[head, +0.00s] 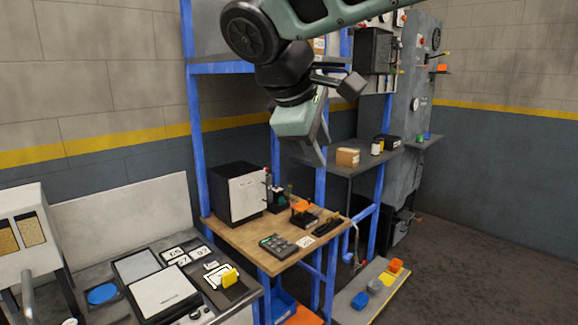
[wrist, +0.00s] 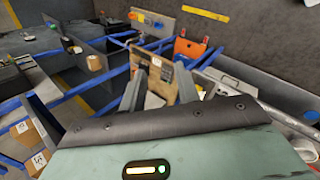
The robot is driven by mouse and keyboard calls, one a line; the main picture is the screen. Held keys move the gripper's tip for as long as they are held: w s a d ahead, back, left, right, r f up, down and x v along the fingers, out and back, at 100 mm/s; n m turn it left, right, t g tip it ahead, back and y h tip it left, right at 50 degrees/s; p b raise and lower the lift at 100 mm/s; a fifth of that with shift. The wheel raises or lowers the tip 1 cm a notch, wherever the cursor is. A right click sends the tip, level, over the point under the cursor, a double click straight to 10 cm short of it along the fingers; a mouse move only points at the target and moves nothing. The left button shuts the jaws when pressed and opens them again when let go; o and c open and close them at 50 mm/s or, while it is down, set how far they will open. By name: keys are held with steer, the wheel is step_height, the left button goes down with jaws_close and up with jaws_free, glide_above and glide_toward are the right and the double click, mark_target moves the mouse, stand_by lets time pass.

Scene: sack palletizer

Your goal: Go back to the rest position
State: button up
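My gripper (head: 317,157) hangs in the air in the upper middle of the head view, above the wooden bench (head: 248,235) and in front of the blue rack. Its green body shows, with the fingers pointing down. In the wrist view the two grey fingers of my gripper (wrist: 160,88) stand apart, with nothing visible held between them. The wooden bench top (wrist: 159,84) shows beyond and between the fingers, some distance away. No contact with any object shows.
A blue-framed rack (head: 197,130) stands behind the bench. A grey shelf (head: 335,167) holds a cardboard box (head: 347,157). A black-and-white cabinet (head: 238,193) stands on the bench. A grey counter (head: 225,300) is at the front left. Dark floor (head: 470,265) is open at right.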

steer(key=s+d+f+m+g+y+b, duration=0.1)
steer(key=s+d+f+m+g+b, duration=0.1)
steer(key=s+f, duration=0.6)
steer(key=s+d+f+m+g+y+b, duration=0.1)
steer(key=s+d+f, duration=0.3)
steer(key=s+f, duration=0.5)
steer(key=s+d+f+m+g+y+b, duration=0.2)
steer(key=s+d+f+y, duration=0.1)
steer(key=s+f, duration=0.6)
step_height(320, 180, down, 2)
steer(key=shift+d+f+m+g+b, duration=0.1)
steer(key=shift+d+m+g+b, duration=0.15)
steer(key=shift+m+g+b, duration=0.1)
